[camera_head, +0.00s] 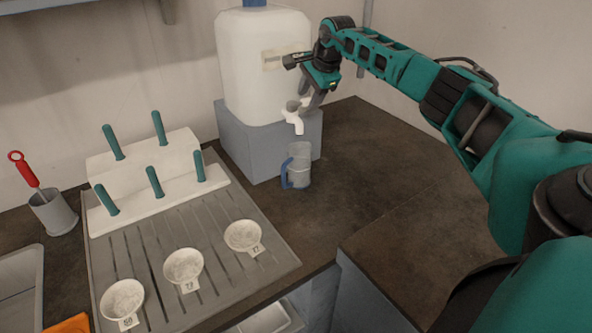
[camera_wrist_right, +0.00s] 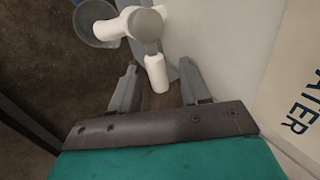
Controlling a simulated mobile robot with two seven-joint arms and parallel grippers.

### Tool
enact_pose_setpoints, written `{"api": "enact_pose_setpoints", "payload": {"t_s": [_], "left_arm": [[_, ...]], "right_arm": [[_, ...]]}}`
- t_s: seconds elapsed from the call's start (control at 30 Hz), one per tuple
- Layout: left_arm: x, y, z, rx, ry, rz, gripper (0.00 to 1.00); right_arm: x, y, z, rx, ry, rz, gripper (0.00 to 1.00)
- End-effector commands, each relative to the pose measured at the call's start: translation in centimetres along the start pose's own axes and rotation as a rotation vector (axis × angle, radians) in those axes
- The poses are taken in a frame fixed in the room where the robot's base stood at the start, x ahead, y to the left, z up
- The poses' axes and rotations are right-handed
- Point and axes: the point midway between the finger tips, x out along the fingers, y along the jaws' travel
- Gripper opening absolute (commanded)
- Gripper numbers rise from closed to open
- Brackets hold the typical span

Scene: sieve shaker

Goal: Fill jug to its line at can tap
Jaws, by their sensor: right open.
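The white can (camera_head: 262,85) stands on a grey-blue block, with its white tap (camera_head: 293,119) at the front. The clear grey jug (camera_head: 301,163) with a blue handle stands upright on the counter below the tap spout; its fill level and line cannot be made out. My right gripper (camera_head: 312,97) is at the tap, open. In the right wrist view, the tap's white lever (camera_wrist_right: 156,73) lies between the open fingers (camera_wrist_right: 158,85), and no grip on it shows. The jug's round mouth (camera_wrist_right: 97,24) shows beyond the spout. My left gripper is out of view.
A grooved tray (camera_head: 215,215) holds several white dishes with number tags. Behind them is a white rack (camera_head: 150,165) with teal handles. A grey cup (camera_head: 53,212) with a red-handled tool stands at left. The counter right of the jug is clear.

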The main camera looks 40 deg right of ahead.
Motion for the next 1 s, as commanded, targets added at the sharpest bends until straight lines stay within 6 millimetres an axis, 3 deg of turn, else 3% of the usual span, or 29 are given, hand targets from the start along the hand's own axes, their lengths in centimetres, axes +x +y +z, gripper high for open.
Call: {"api": "enact_pose_setpoints", "payload": {"t_s": [0.27, 0.37, 0.7, 1.0], "left_arm": [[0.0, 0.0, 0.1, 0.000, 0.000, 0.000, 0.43], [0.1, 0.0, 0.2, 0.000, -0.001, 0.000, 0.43], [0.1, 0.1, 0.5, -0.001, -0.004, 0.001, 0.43], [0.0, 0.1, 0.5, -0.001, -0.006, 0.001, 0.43]], "right_arm": [[-1.2, -0.2, -0.3, 0.003, 0.006, -0.011, 0.52], [-2.5, -0.2, -0.4, 0.002, 0.006, -0.010, 0.52], [-10.0, -0.1, -0.1, 0.000, 0.003, -0.006, 0.52], [-12.9, 0.0, 0.1, -0.001, 0.000, -0.003, 0.52]]}}
